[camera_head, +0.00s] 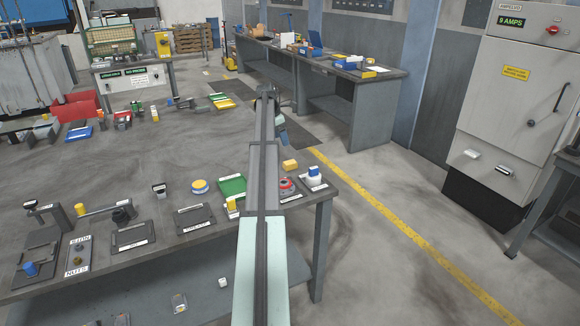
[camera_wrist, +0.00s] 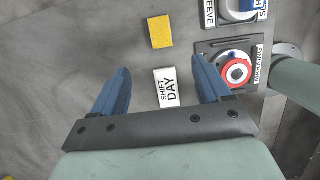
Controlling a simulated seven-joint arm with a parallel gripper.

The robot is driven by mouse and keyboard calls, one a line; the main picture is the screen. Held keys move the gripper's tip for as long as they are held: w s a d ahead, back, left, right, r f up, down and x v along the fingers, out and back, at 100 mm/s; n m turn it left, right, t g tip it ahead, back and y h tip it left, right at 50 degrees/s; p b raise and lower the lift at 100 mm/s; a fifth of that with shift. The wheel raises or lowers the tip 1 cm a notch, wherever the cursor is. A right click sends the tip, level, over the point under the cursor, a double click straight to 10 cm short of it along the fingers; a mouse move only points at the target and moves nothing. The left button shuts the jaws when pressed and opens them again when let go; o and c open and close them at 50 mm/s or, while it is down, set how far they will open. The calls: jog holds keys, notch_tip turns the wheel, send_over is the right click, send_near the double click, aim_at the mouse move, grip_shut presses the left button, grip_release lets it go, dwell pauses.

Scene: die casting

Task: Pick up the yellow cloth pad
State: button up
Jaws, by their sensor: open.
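The yellow cloth pad (camera_wrist: 160,32) lies flat on the grey surface in the wrist view, near the top middle. In the head view the yellow pad (camera_head: 290,165) is near the right end of the workbench (camera_head: 110,180), just right of my arm. My gripper (camera_wrist: 162,65) is open, with its two blue fingers spread and nothing held. The pad appears beyond the fingertips, apart from them. A white card marked SHIFT DAY (camera_wrist: 167,90) shows between the fingers, on the surface below.
A red round part on a labelled dark plate (camera_wrist: 235,72) is right of the fingers. A blue-and-white part (camera_wrist: 240,8) sits above it. A green tray (camera_head: 232,186) is left of my arm. The surface left of the pad is clear in the wrist view.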

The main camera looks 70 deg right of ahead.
send_over(290, 162)
jog(key=w+a, duration=0.2)
jog(key=x, duration=0.2)
jog(key=a+x, duration=0.1)
jog(key=x, duration=0.2)
jog(key=w+x, duration=0.1)
jog(key=x, duration=0.1)
jog(key=shift+s+a+f, duration=0.1)
jog(key=shift+f, duration=0.55)
jog(key=shift+x, duration=2.65)
jog(key=shift+s, duration=0.15)
jog(key=shift+c, duration=0.3)
jog(key=c, duration=1.1)
